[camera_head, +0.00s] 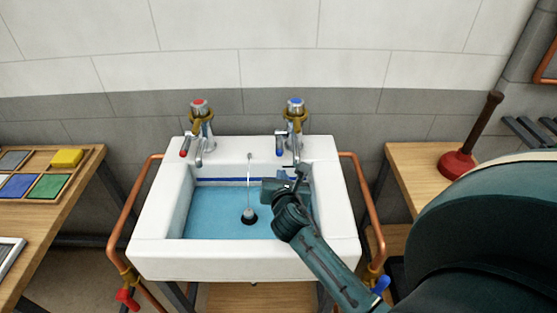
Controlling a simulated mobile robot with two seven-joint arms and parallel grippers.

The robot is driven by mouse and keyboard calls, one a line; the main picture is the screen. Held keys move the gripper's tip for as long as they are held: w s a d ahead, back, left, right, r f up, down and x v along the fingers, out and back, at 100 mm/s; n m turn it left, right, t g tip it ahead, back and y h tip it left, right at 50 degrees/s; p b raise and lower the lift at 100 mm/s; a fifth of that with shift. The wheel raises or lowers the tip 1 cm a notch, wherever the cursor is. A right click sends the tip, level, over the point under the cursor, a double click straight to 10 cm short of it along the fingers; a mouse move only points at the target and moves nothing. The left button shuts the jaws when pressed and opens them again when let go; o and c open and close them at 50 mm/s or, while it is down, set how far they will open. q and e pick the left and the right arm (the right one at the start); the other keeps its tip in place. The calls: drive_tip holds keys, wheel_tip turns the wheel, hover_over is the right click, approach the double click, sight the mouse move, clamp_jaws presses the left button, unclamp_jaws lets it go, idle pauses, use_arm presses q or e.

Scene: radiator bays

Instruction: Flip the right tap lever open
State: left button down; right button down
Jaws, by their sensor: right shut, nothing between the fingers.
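The right tap (295,112), chrome with a blue cap and a brass-coloured collar, stands on the back ledge of the white sink (245,262). Its blue-tipped lever (279,145) hangs downward at the left of the spout. My right gripper (302,170) reaches over the basin from the lower right, shut and empty, just below and in front of the right tap. It appears apart from the lever, though the depth gap is hard to judge. The gripper hides part of the basin's right side. My left gripper is not in view.
The left tap (200,112) has a red cap and a red-tipped lever (184,147). A chained plug (249,215) is in the blue-looking basin. Copper pipes (130,208) flank the sink. Wooden benches stand either side; a red plunger (459,166) stands on the right one.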

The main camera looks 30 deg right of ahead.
sight(281, 142)
drive_tip(key=b+x, duration=0.1)
drive_tip(key=x, duration=0.8)
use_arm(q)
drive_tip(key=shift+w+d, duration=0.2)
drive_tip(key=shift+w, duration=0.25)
use_arm(e)
drive_tip(key=shift+w+d+f, duration=0.15)
drive_tip(key=shift+w+d, duration=0.1)
drive_tip(key=shift+w, duration=0.25)
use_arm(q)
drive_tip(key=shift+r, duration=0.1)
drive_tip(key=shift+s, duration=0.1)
use_arm(e)
drive_tip(key=shift+w, duration=0.1)
